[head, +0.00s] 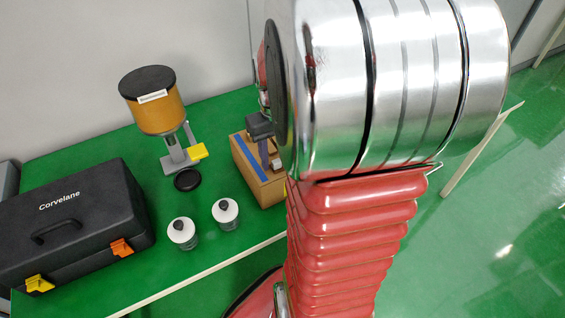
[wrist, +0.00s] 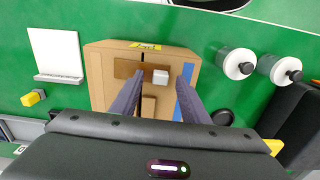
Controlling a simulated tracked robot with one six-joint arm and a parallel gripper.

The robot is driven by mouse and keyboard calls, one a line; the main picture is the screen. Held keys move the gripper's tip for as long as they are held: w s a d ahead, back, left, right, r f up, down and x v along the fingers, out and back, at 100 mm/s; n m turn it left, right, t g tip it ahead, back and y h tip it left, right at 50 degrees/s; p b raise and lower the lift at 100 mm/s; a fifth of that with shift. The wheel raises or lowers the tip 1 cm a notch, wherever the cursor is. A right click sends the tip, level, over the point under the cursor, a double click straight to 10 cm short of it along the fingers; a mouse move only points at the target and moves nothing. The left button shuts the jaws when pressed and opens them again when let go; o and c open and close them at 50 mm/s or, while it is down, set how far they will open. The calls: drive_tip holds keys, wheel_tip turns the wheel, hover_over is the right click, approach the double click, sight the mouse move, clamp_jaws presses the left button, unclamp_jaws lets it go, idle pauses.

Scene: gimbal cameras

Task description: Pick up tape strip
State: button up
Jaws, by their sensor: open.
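A long blue strip, which looks like the tape strip, lies flat along one side of the top of a cardboard box (head: 262,186). In the wrist view the blue strip (wrist: 188,72) runs along the right side of the box (wrist: 97,75), partly hidden by my right finger. In the head view my arm hides much of the gripper and box.
Two white-topped jars (head: 182,232) and a black disc (head: 187,180) stand left of the box in the head view. A black toolbox (head: 75,215) and an amber canister on a stand (head: 158,118) are farther left. A white plate (wrist: 56,52) lies left in the wrist view.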

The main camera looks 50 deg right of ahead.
drive_tip(key=shift+f, duration=0.55)
clamp_jaws()
idle(0.5)
